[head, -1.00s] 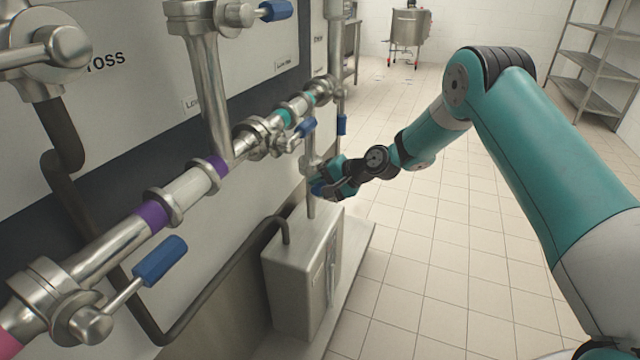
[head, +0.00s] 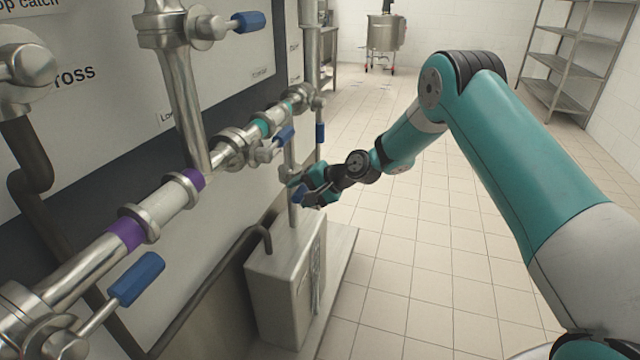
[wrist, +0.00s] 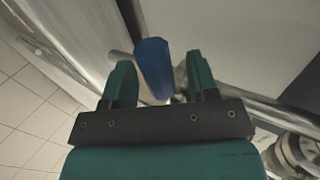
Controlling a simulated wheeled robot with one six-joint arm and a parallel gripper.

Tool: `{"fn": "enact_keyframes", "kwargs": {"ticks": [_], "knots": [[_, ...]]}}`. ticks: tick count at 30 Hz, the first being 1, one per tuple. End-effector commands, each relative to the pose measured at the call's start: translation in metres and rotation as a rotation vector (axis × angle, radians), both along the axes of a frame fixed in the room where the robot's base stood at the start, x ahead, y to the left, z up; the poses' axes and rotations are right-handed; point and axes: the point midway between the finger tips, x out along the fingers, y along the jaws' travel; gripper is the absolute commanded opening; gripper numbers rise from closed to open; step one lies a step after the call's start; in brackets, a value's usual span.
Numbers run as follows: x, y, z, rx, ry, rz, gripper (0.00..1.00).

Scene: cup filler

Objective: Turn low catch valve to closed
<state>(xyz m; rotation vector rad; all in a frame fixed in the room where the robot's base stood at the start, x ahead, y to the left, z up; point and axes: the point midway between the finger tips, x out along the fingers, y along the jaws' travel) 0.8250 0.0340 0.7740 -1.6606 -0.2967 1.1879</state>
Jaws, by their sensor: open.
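In the wrist view, a blue valve handle (wrist: 154,68) stands between the two fingertips of my gripper (wrist: 160,82). The fingers are apart, one on each side of it, and I cannot tell whether either touches it. In the head view, my gripper (head: 308,190) is beside a thin vertical pipe (head: 292,215) above a steel box, with the blue handle partly hidden by the fingers. The valve body is mostly hidden there. No readable label shows at this handle, so I cannot confirm it is the low catch valve.
Other blue handles show on the upper valve (head: 248,21), the near lower valve (head: 136,278), the mid-pipe valve (head: 284,139) and the far valve (head: 320,132). The steel box (head: 285,285) stands below my gripper. Tiled floor (head: 430,270) to the right is open.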

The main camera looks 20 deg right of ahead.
Motion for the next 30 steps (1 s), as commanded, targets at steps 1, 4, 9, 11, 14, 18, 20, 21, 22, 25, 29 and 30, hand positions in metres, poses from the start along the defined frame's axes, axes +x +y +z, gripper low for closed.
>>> {"fn": "enact_keyframes", "kwargs": {"ticks": [1, 4, 9, 11, 14, 18, 20, 21, 22, 25, 29, 30], "knots": [[-0.002, -0.005, 0.004, 0.000, 0.000, -0.003, 0.54], [-0.011, -0.017, 0.015, 0.001, -0.001, -0.004, 0.54], [-0.031, -0.047, 0.039, 0.001, -0.001, -0.006, 0.54], [-0.039, -0.058, 0.047, 0.001, 0.000, -0.006, 0.54], [-0.051, -0.075, 0.062, 0.000, -0.001, -0.007, 0.54], [-0.066, -0.095, 0.078, 0.002, -0.001, -0.005, 0.54], [-0.071, -0.102, 0.083, 0.001, -0.001, -0.006, 0.54], [-0.074, -0.106, 0.086, 0.001, 0.000, -0.005, 0.54], [-0.075, -0.108, 0.088, 0.000, -0.001, -0.004, 0.54], [-0.079, -0.113, 0.093, 0.002, -0.001, -0.004, 0.54], [-0.082, -0.116, 0.094, 0.001, 0.000, -0.002, 0.54], [-0.082, -0.116, 0.094, 0.001, 0.000, -0.002, 0.54]]}}
